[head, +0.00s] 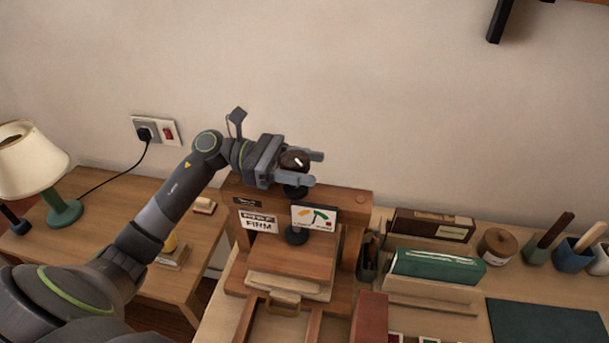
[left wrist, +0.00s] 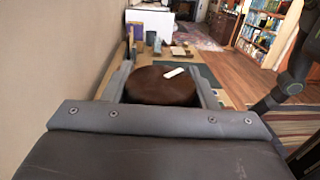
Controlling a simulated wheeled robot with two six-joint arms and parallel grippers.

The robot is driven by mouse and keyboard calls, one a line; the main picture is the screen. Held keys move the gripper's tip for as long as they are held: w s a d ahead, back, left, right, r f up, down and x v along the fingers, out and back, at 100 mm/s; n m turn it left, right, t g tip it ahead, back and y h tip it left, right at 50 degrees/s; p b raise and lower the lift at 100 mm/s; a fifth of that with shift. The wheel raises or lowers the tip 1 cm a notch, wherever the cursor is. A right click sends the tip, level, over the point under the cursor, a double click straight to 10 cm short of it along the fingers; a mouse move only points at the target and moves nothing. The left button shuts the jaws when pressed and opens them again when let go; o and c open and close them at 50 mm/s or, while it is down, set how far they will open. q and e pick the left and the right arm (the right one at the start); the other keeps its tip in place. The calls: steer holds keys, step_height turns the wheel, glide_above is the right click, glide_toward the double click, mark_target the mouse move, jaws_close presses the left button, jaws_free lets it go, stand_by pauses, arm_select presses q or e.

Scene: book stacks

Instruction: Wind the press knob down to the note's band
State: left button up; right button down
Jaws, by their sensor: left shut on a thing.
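The wooden book press (head: 341,227) stands on the bench, with a stack of pale boards or books (head: 287,286) under its screw. Its round dark brown knob (head: 292,160) with a white mark sits on top. My left gripper (head: 318,169) is shut on the knob, one finger on each side. In the left wrist view the knob (left wrist: 160,86) sits between both fingers, its white mark to the upper right. A note reading FIRM (head: 259,223) is on the press's crossbeam. Beside it is a dial (head: 314,218) with coloured bands; its needle is too small to read surely. My right gripper is not in view.
A lamp (head: 62,205) stands on the left desk. Right of the press are a green book (head: 437,266), a round lidded pot (head: 497,245) and pen cups (head: 570,254). A red-brown upright block (head: 370,317) stands close at the press's front right.

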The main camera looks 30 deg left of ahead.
arm_select(q)
steer(key=shift+r, duration=0.15)
steer(key=o, duration=1)
steer(key=shift+c, duration=0.2)
steer(key=shift+a, duration=0.25)
steer(key=s+a+b, duration=0.1)
steer(key=a, duration=0.4)
steer(key=s+a+b, duration=0.1)
steer(key=a+b, duration=0.1)
steer(key=a, duration=0.3)
steer(key=s+a+b, duration=0.1)
steer(key=a+b, duration=0.1)
steer(key=a, duration=0.3)
steer(key=shift+a+f, duration=0.2)
steer(key=shift+a, duration=0.1)
steer(key=shift+s+a+r+b, duration=0.15)
steer(key=shift+a+b, duration=0.15)
steer(key=shift+a, duration=0.25)
